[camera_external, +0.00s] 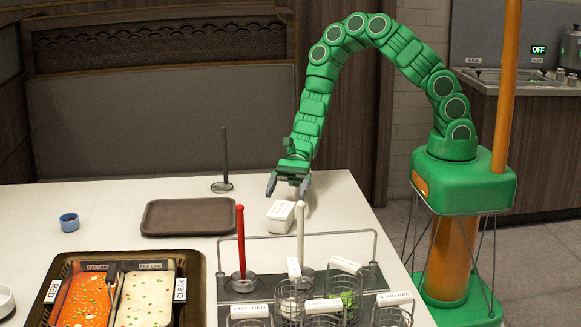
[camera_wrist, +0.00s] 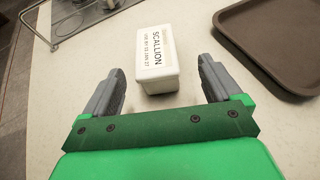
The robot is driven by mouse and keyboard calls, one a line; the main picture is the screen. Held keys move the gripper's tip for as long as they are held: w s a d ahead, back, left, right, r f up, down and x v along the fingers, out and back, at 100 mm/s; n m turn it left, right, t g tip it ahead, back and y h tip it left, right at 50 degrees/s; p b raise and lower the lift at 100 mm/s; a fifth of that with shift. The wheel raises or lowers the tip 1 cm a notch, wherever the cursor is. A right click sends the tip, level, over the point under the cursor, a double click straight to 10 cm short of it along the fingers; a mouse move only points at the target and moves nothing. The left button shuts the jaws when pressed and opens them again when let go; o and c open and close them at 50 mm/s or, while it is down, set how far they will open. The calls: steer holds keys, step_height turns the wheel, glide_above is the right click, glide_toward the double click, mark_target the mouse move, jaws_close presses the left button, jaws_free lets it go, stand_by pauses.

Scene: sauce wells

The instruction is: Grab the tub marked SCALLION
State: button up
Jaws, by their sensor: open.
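The white tub marked SCALLION (camera_wrist: 158,58) stands on the pale table, its lid label readable in the wrist view. In the external view the same white tub (camera_external: 281,213) sits right of the brown tray, below my gripper. My gripper (camera_external: 288,186) points down above the table, close to the tub. In the wrist view my gripper (camera_wrist: 160,88) has its two grey fingers wide apart, with the tub's near end between or just ahead of their tips. Nothing is held. I cannot tell the exact height of the fingertips over the tub.
An empty brown tray (camera_external: 188,217) lies left of the tub. A two-part sauce pan (camera_external: 200,270) is at the front left. A small blue cup (camera_external: 69,222) stands far left.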

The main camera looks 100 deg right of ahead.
mark_target(283, 206)
steer(key=shift+x, duration=1.2)
steer(key=shift+s+x, duration=0.15)
steer(key=shift+x, duration=0.75)
steer(key=shift+s+x, duration=0.1)
steer(key=shift+x, duration=1.75)
steer(key=shift+r, duration=0.2)
steer(key=shift+c, duration=0.3)
steer(key=c, duration=1.2)
